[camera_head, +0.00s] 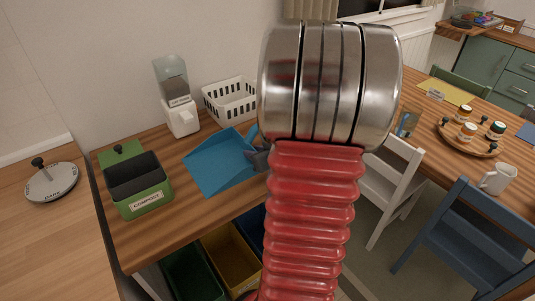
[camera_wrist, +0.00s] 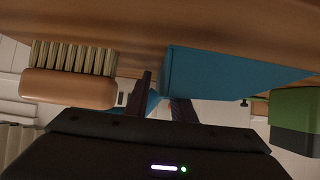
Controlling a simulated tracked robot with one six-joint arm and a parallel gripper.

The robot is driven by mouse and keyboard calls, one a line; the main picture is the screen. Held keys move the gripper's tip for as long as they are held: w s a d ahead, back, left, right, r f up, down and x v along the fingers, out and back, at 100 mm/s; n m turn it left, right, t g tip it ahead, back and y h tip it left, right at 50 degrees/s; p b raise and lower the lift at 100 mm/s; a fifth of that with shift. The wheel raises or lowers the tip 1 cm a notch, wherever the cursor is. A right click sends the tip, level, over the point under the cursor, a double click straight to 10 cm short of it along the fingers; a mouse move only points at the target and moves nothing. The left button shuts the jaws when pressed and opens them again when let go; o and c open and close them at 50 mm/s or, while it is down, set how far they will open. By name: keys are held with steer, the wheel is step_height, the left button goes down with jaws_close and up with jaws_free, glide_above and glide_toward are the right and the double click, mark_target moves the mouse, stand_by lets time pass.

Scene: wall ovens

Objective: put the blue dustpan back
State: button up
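The blue dustpan (camera_head: 215,160) lies on the wooden counter, between the compost bin and my arm. Its handle end points toward my gripper and is partly hidden by my arm. In the wrist view the blue dustpan (camera_wrist: 225,72) fills the upper middle, right of the fingers. My gripper (camera_head: 260,157) is at the handle end of the dustpan, mostly hidden behind my arm in the head view. In the wrist view my gripper (camera_wrist: 164,100) has its two dark fingers apart, with a bit of blue handle between them. I cannot tell whether they grip it.
A brush (camera_wrist: 68,88) with a wooden back is close left of the fingers. A green compost bin (camera_head: 143,190), a white dispenser (camera_head: 180,115) and a white basket (camera_head: 230,100) stand on the counter. Green and yellow bins (camera_head: 230,258) are below. Chairs and a table stand right.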

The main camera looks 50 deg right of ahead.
steer(key=shift+v, duration=5.6)
